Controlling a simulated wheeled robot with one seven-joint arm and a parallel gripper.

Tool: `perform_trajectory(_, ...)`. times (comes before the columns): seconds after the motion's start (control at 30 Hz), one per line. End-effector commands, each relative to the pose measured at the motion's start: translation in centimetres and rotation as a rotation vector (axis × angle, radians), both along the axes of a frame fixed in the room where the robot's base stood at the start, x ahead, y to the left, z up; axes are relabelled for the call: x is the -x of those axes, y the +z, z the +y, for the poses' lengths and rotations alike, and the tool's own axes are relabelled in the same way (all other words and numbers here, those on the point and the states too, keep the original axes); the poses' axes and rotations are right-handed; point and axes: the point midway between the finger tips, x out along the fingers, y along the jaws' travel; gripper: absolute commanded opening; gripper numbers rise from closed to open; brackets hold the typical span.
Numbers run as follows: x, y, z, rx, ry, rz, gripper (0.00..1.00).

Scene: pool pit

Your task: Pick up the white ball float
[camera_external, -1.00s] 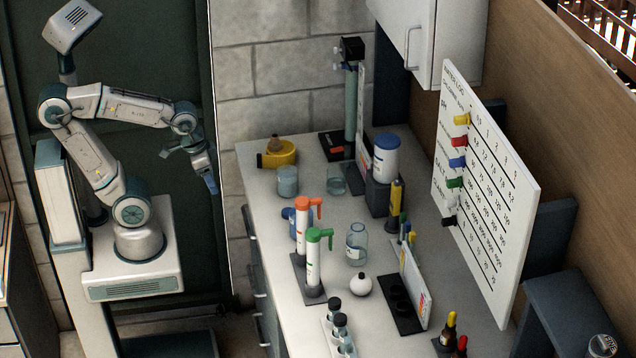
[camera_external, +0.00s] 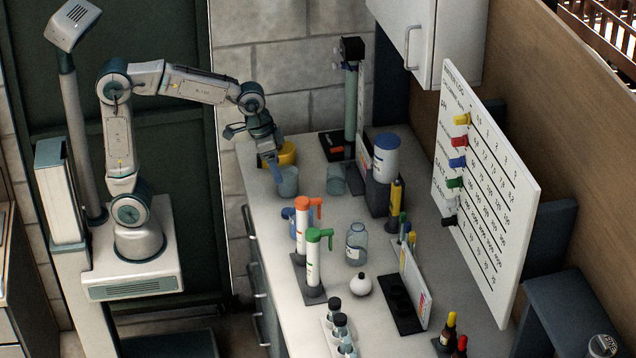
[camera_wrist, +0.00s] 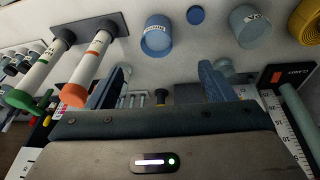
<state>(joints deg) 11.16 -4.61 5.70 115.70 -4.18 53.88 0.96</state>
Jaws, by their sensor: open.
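The white ball float (camera_external: 360,286), a round white ball with a dark short neck on top, sits on the counter in the external view. It is right of the tube with the green handle and left of the black tray. My gripper (camera_external: 275,174) hangs near the counter's left edge, well behind and to the left of the float, close to a pale blue beaker (camera_external: 288,183). In the wrist view my gripper (camera_wrist: 163,82) has its two blue fingers spread apart with nothing held between them. I cannot make out the float in the wrist view.
Upright white tubes with an orange handle (camera_external: 304,222) and a green handle (camera_external: 314,262) stand between my gripper and the float. A clear bottle (camera_external: 357,243) stands behind the float. A rack of dark-capped vials (camera_external: 339,330) is in front. A whiteboard (camera_external: 485,195) rises at right.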

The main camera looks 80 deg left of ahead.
Motion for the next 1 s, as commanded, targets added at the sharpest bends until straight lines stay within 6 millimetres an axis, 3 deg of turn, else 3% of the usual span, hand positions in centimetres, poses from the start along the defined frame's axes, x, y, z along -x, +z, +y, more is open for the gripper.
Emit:
perform_trajectory(0.03,-2.1,-0.1,-1.0,0.000,-0.014,0.004,0.76)
perform_trajectory(0.2,-8.3,-0.6,-4.3,0.001,-0.054,0.003,0.76)
perform_trajectory(0.27,-10.0,-0.9,-5.7,-0.003,-0.077,0.003,0.76)
perform_trajectory(0.4,-12.6,-1.3,-10.6,-0.028,-0.204,0.021,0.76)
perform_trajectory(0.7,-15.0,-4.3,-22.6,-0.092,-0.525,0.066,0.76)
perform_trajectory(0.83,-15.1,-5.2,-25.4,-0.107,-0.600,0.073,0.76)
perform_trajectory(1.0,-15.1,-6.5,-26.6,-0.112,-0.631,0.080,0.76)
